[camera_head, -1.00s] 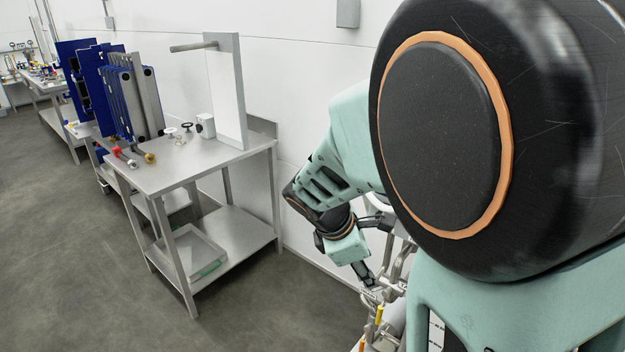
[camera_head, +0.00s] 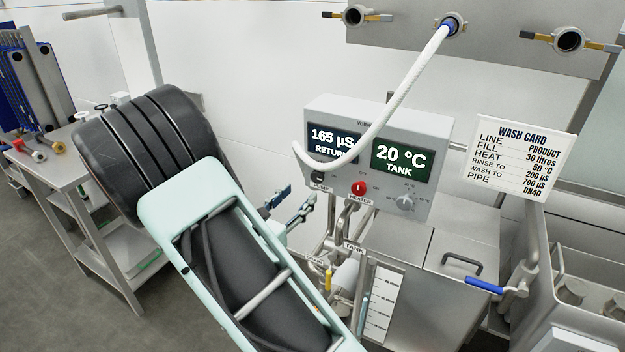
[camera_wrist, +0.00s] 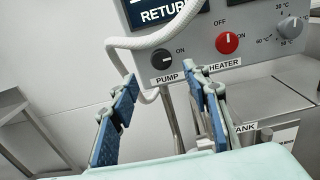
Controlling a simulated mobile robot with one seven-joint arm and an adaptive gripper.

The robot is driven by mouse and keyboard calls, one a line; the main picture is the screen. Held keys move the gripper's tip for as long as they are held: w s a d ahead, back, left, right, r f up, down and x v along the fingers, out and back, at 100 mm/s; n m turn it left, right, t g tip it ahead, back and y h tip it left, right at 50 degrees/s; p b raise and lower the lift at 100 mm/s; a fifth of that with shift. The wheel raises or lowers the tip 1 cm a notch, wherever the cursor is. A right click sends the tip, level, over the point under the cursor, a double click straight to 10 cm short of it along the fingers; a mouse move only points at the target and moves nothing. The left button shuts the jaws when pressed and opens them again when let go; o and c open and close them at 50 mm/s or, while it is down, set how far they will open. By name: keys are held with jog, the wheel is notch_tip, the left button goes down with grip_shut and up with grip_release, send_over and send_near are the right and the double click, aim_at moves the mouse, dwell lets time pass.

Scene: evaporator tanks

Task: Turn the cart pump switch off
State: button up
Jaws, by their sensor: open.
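The pump switch is a small black knob (camera_wrist: 163,60) on the grey control box, above the PUMP label in the wrist view. ON is printed to its right; I cannot tell its pointer direction surely. It also shows small and dark in the head view (camera_head: 318,176). My gripper (camera_wrist: 162,88) is open and empty, with its two blue-padded fingers apart. The knob appears between and just beyond the fingertips, with no visible contact. In the head view my gripper (camera_head: 294,202) is left of and below the knob.
A red heater knob (camera_wrist: 227,43) sits right of the pump switch, with a temperature dial (camera_head: 405,201) beyond. A white hose (camera_head: 380,118) hangs across the box's left side. Pipes and a yellow-handled valve (camera_head: 328,280) stand below. A steel table (camera_head: 60,165) is at left.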

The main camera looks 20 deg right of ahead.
aim_at(316, 177)
jog(key=x, duration=0.9)
jog(key=shift+d, duration=0.1)
jog(key=shift+c, duration=0.4)
jog(key=c, duration=1)
